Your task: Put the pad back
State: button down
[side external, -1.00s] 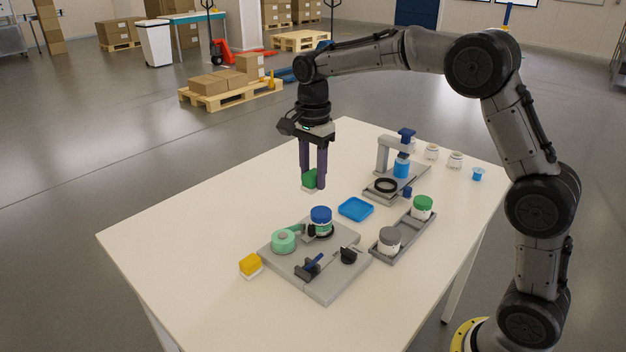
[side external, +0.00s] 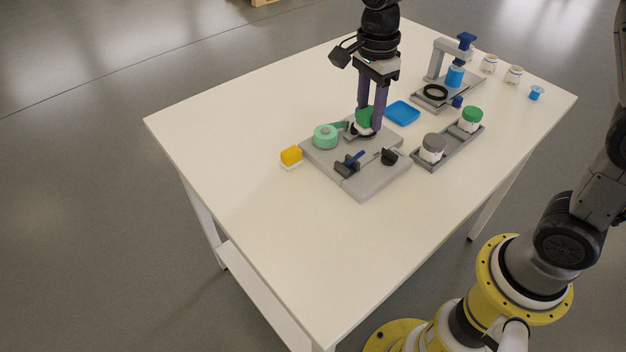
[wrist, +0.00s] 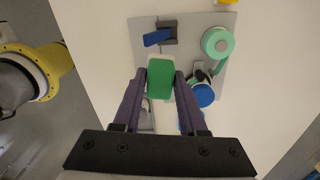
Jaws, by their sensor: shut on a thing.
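My gripper (side external: 370,122) points down and is shut on a green pad (side external: 364,118) with a pale backing. In the wrist view the green pad (wrist: 160,78) sits between the two purple fingers. The gripper is at the far part of the grey fixture plate (side external: 375,180), which bears a mint-green roll (side external: 325,137). The blue-lidded jar (wrist: 203,95) shows right of the fingers in the wrist view; in the side view the gripper mostly hides it. A yellow pad (side external: 291,155) on a white base lies on the table left of the plate.
A blue shallow tray (side external: 403,111) lies behind the plate. A grey rack (side external: 452,147) holds a grey-lidded jar (side external: 432,147) and a green-lidded jar (side external: 470,119). A grey stand (side external: 438,62) and small jars stand farther back. The near table area is clear.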

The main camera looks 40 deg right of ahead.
jog(key=s+a+n, duration=0.1)
jog(key=s+a, duration=0.4)
jog(key=s, duration=0.3)
send_over(310, 187)
jog(key=shift+n, duration=0.4)
jog(key=f, duration=0.9)
jog(key=shift+s+d, duration=0.15)
jog(key=shift+s, duration=0.1)
jog(key=shift+w+f, duration=0.15)
jog(key=shift+f, duration=0.85)
jog(key=shift+w+f, duration=0.15)
jog(key=shift+f, duration=0.8)
jog(key=shift+f, duration=0.1)
jog(key=shift+c, duration=2.3)
grip_release()
notch_tip(310, 187, up, 12)
jog(key=shift+r, duration=0.2)
